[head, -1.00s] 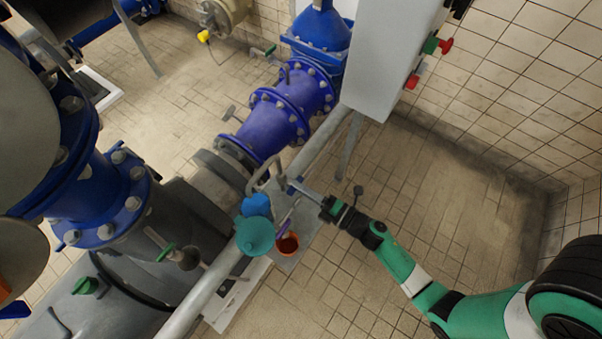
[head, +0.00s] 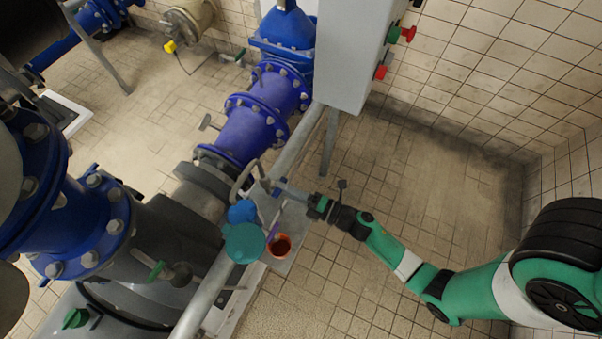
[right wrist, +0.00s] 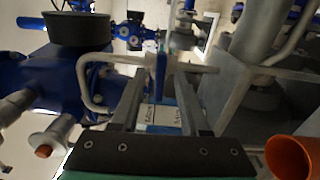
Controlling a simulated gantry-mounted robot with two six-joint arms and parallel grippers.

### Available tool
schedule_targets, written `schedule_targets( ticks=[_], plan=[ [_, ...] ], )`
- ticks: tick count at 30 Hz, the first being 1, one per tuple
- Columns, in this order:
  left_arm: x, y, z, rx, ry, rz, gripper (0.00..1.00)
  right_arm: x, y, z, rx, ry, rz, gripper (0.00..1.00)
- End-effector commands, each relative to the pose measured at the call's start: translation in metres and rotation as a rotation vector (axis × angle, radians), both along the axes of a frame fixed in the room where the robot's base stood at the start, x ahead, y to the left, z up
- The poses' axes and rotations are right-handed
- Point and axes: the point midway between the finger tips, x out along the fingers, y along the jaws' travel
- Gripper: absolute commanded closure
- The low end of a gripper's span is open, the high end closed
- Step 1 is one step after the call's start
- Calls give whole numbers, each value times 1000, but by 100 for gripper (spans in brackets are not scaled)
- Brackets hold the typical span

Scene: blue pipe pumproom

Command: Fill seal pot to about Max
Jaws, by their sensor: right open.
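My right gripper (head: 277,190) is open in the head view, its fingers pointing left towards a bent grey handle (head: 237,184). In the right wrist view my open fingers (right wrist: 160,100) have a narrow blue upright part (right wrist: 161,72) and a white label with small dark print between them; the print is too small to read. A blue container (head: 242,211) stands just below the handle in the head view, beside a round teal piece (head: 245,243). I cannot tell for sure which part is the seal pot, and no liquid level shows. My left gripper is not in view.
An orange cup (head: 279,246) with a dark inside stands near the teal piece; it also shows in the right wrist view (right wrist: 290,158). A long grey pipe (head: 205,300) runs past them. A grey cabinet (head: 343,55) stands behind. The tiled floor at right is clear.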

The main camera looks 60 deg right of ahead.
Motion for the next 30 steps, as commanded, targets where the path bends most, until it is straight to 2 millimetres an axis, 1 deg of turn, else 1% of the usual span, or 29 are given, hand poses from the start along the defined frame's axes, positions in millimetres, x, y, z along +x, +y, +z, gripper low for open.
schedule_targets(
  ticks=[2,5,8,12,16,21,24,30],
  plan=[
    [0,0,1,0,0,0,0,-2,0,0,0,1,0,55],
    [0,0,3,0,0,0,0,-11,-2,0,1,3,-4,55],
    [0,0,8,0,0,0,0,-30,-3,1,3,4,-5,55],
    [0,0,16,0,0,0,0,-67,-6,2,2,5,-11,55],
    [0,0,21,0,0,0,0,-92,-7,1,3,4,-10,55],
    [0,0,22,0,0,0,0,-108,-8,1,-1,0,-7,55],
    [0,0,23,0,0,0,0,-114,-8,0,0,1,-4,55],
    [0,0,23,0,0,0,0,-116,-6,0,1,1,0,55]
  ],
)
